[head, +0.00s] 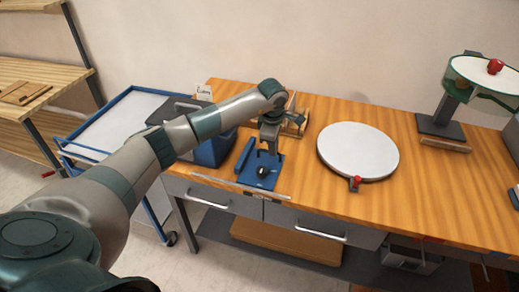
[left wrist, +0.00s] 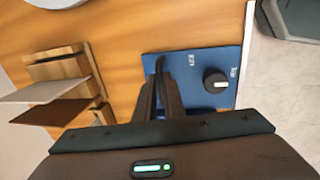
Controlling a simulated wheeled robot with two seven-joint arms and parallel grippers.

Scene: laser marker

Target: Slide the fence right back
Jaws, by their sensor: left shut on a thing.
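A blue plate (head: 257,181) with a black knob (head: 262,172) lies near the front edge of the wooden bench. The plate (left wrist: 202,62) and its knob (left wrist: 216,82) also show in the left wrist view. My left gripper (head: 268,146) points down over the plate. In the left wrist view its dark fingers (left wrist: 160,80) are close together at the plate's left part, beside the knob. They are shut on a thin part, seemingly the fence, which the fingers mostly hide. My right gripper is in neither view.
A white round disc (head: 358,150) with a red knob (head: 355,183) lies right of the plate. A wooden holder with panels (head: 294,122) stands behind my gripper. A machine with a round white top (head: 485,76) stands at the far right.

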